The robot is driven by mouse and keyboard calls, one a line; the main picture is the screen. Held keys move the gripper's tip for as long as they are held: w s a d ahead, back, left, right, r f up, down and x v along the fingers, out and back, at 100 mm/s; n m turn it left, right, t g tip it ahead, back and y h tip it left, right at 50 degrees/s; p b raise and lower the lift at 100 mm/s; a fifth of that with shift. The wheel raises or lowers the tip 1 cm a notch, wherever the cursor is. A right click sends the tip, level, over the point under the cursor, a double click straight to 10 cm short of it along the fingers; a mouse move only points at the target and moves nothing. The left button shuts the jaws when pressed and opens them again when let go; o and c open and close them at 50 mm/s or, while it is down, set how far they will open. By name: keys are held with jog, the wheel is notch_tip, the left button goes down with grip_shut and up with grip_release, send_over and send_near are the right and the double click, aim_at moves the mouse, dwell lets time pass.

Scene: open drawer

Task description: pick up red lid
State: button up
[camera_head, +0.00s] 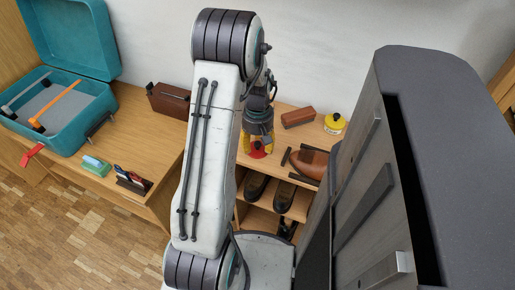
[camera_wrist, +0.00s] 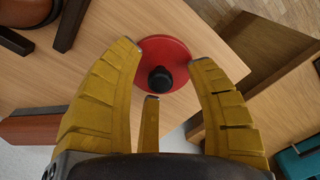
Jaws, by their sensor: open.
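The red lid (camera_wrist: 165,55) is a round red disc with a black knob, lying on the wooden shelf top near its corner in the wrist view. My gripper (camera_wrist: 164,52) is open, with its yellow fingers spread to either side of the lid and a third finger below the knob. I cannot tell how far the fingertips are above the shelf. In the head view the lid (camera_head: 258,151) shows small and partly hidden beneath my gripper (camera_head: 257,143).
Shoes (camera_head: 283,196) stand on the shelf below. A large dark cabinet (camera_head: 385,190) rises at right.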

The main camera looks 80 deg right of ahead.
jog(key=shift+c, duration=0.2)
jog(key=c, duration=0.9)
jog(key=shift+r, duration=0.1)
